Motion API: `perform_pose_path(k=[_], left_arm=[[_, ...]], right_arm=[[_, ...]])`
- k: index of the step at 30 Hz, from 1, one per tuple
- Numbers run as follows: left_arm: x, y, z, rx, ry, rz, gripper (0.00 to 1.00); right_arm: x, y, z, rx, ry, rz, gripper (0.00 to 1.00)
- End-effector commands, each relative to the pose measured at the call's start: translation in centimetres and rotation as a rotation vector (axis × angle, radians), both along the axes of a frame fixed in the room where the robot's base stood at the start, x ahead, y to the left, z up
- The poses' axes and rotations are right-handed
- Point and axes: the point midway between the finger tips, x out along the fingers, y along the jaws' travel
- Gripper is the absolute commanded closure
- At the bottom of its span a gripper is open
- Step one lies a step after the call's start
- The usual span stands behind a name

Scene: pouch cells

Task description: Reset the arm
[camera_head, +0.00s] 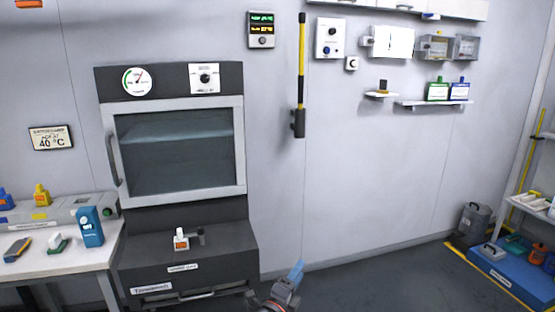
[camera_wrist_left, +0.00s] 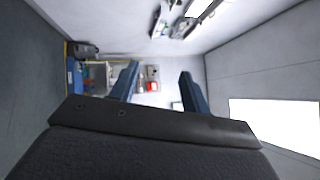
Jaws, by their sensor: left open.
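My left gripper (camera_head: 290,277) shows at the bottom middle of the head view, low over the floor, in front of and to the right of the dark oven cabinet. Its blue fingers point up in that view. In the left wrist view its two blue fingers (camera_wrist_left: 158,88) stand apart with nothing between them, so it is open and empty. It touches nothing that I can see. My right gripper is in neither view.
A dark oven cabinet (camera_head: 240,150) with a closed glass door stands left of centre. A white bench (camera_head: 70,262) with tools is at the left. A blue platform (camera_head: 520,283) and shelf (camera_head: 530,208) are at the right. The grey floor (camera_head: 400,285) between is clear.

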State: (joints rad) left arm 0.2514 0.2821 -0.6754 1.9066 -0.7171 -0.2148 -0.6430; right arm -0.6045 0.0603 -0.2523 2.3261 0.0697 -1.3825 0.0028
Motion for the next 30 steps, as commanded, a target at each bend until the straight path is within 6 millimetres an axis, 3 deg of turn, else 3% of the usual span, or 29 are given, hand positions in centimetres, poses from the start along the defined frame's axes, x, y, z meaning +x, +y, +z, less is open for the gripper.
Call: perform_pose_path(k=[8,14,21,30], left_arm=[[-4.5,5.9,-5.4,-0.327,0.432,0.219,0.53],[-9.5,10.0,-10.2,-0.539,0.739,0.384,0.53],[-17.5,13.9,-15.3,-0.754,1.085,0.585,0.53],[-29.3,17.3,-19.4,-0.958,1.473,0.844,0.53]], right_arm=[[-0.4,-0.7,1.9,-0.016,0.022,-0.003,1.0],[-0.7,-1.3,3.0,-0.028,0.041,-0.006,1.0],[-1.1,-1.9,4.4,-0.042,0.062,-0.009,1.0],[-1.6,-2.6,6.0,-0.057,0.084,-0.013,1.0]])
